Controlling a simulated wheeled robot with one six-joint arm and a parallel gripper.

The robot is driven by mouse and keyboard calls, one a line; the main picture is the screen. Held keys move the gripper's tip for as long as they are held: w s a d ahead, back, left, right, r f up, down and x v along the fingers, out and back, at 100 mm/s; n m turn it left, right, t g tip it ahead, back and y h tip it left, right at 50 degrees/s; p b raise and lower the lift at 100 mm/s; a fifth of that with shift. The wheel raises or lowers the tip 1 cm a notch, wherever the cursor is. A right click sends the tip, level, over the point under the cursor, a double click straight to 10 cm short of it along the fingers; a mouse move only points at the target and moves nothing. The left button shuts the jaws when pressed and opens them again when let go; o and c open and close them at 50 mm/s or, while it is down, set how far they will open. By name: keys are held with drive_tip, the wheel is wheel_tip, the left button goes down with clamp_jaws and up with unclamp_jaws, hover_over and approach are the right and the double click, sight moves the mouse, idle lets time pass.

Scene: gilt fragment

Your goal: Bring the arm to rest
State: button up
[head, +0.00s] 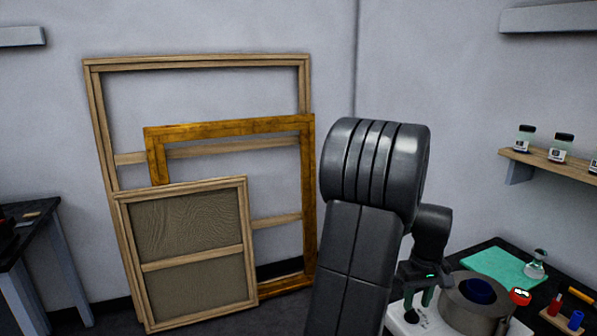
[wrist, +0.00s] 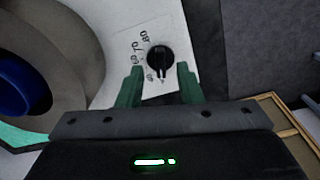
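My arm (head: 365,215) rises through the middle of the head view and bends down at the right to my gripper (head: 418,297). In the wrist view my gripper (wrist: 159,78) has its two green fingers apart, with nothing gripped between them. A black knob (wrist: 161,60) with a numbered scale on a white panel lies just ahead of the fingertips, roughly centred between them. I cannot tell the exact gap. The knob also shows below the gripper in the head view (head: 411,315).
The white appliance (head: 397,321) holds a grey round vessel (head: 459,312) with a blue thing (head: 480,291) inside. A green mat (head: 497,265), a flask (head: 536,264) and a red timer (head: 520,296) are close by. Wooden frames (head: 95,130) lean on the wall. A shelf (head: 555,164) carries jars.

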sight(412, 312)
wheel_tip(412, 312, up, 11)
wheel_tip(412, 312, down, 14)
drive_tip(key=shift+f, duration=0.1)
drive_tip(key=m, duration=0.5)
drive_tip(key=shift+a+m, duration=0.15)
drive_tip(key=shift+m, duration=0.15)
drive_tip(key=m, duration=0.6)
drive_tip(key=shift+w+a+b, duration=0.1)
drive_tip(key=shift+b, duration=0.25)
wheel_tip(412, 312, up, 11)
drive_tip(key=shift+m, duration=0.3)
